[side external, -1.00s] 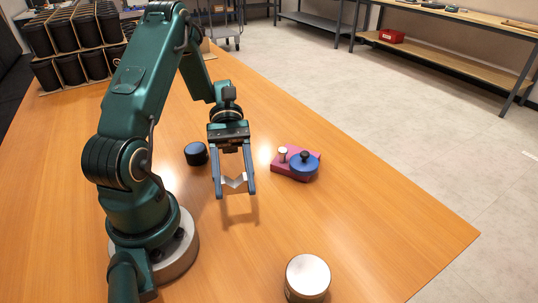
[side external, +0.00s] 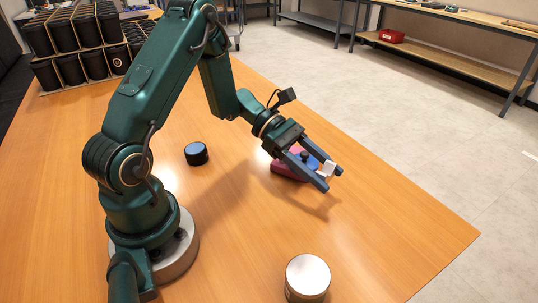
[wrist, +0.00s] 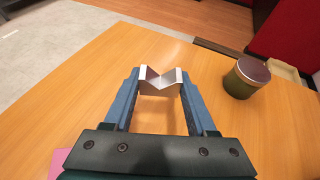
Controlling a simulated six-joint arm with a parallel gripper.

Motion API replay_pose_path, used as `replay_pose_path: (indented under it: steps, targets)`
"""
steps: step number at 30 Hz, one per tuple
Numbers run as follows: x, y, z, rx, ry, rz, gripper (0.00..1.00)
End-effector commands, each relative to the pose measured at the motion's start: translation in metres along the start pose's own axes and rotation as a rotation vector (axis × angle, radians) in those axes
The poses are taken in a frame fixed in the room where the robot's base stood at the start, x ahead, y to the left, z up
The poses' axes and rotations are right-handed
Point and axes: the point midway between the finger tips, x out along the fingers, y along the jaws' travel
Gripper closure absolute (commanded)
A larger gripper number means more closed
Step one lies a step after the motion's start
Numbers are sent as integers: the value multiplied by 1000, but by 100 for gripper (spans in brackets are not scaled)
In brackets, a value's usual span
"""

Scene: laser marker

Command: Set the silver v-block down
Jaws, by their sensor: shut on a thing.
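The silver v-block (wrist: 161,81) is held between the two blue fingers of my gripper (wrist: 160,88), near their tips, in the wrist view. Its V notch shows clearly there. In the side view the v-block (side external: 328,169) is a small pale piece between the fingertips of my gripper (side external: 333,180). The gripper is tilted, pointing down and to the right, and reaches across the pink and blue fixture. The block appears to be above the table; its exact height is hard to tell.
The pink base with a blue disc and black knob (side external: 284,170) is partly hidden behind my fingers. A dark blue cylinder (side external: 196,154) stands left of it. A silver-topped round tin (side external: 307,277) stands at the front. The wooden table's right side (side external: 420,225) is clear.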

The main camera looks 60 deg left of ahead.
Motion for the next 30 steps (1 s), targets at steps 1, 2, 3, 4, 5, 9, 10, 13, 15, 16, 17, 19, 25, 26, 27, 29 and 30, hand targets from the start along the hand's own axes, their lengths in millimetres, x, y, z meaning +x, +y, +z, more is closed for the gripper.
replay_pose_path:
  steps: [1, 2, 3, 4, 5, 9, 10, 13, 15, 16, 17, 19, 25, 26, 27, 29, 30]
  targets:
    - [12, -4, -2, -2, 0, -11, 99]
    - [17, -4, -3, -1, 3, -9, 99]
    - [24, -4, -4, -1, 1, -8, 99]
    - [28, -4, -4, 0, 1, -7, 99]
    - [31, -4, -5, 1, 0, -5, 99]
    - [39, -4, -7, 1, 1, -2, 99]
    - [40, -4, -8, 1, 1, -2, 99]
    - [43, -4, -16, -4, 1, -1, 99]
    - [47, -5, -25, -5, 1, -2, 99]
    - [48, -5, -29, -4, 1, -2, 99]
    - [50, -4, -32, -2, 1, -2, 99]
    - [52, -4, -38, -2, 1, -1, 99]
    - [54, -4, -43, 2, 1, 1, 99]
    - [54, -4, -43, 2, 1, 1, 99]
    - [54, -4, -43, 2, 1, 1, 99]
    - [54, -4, -43, 2, 1, 0, 99]
    - [54, -4, -43, 2, 1, 0, 99]
